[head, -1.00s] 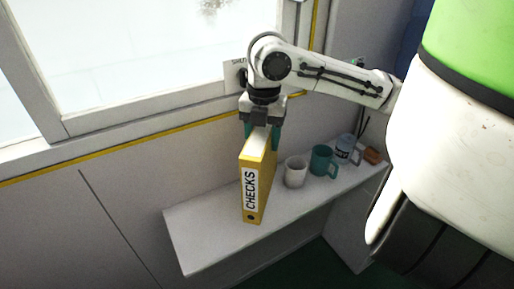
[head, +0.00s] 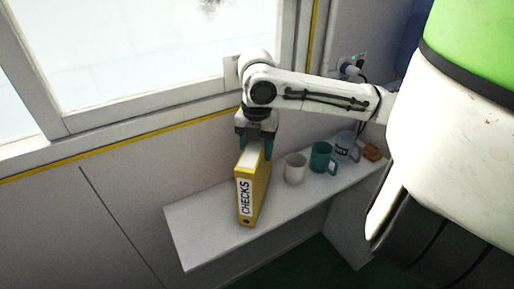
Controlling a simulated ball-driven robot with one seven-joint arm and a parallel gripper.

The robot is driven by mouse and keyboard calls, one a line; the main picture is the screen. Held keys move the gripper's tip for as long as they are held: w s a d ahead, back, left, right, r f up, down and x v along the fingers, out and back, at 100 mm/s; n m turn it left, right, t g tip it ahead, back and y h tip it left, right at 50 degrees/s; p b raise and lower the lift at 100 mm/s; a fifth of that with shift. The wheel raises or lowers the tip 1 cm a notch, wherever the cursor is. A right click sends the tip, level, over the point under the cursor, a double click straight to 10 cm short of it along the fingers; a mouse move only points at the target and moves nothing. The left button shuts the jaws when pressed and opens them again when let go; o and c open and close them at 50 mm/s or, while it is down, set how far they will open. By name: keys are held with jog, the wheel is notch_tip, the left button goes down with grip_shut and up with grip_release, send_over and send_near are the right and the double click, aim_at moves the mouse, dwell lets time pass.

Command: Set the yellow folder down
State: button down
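The yellow folder (head: 262,192), labelled CHECKS on its spine, stands about upright over the left part of the white shelf (head: 200,227). Its spine faces me, and its lower end is at the shelf's surface; I cannot tell whether it touches or hangs just above. My gripper (head: 255,148) points down at the folder's far top end. Its teal fingers are on either side of the folder and look shut on it. The far end of the folder is partly hidden by the gripper.
Right of the folder on the shelf stand a white mug (head: 295,169), a teal mug (head: 322,158) and a pale printed mug (head: 346,146). A brown block (head: 372,152) lies at the right end. The shelf left of the folder is bare. A window is behind.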

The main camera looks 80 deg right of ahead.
jog(key=shift+c, duration=2)
grip_release()
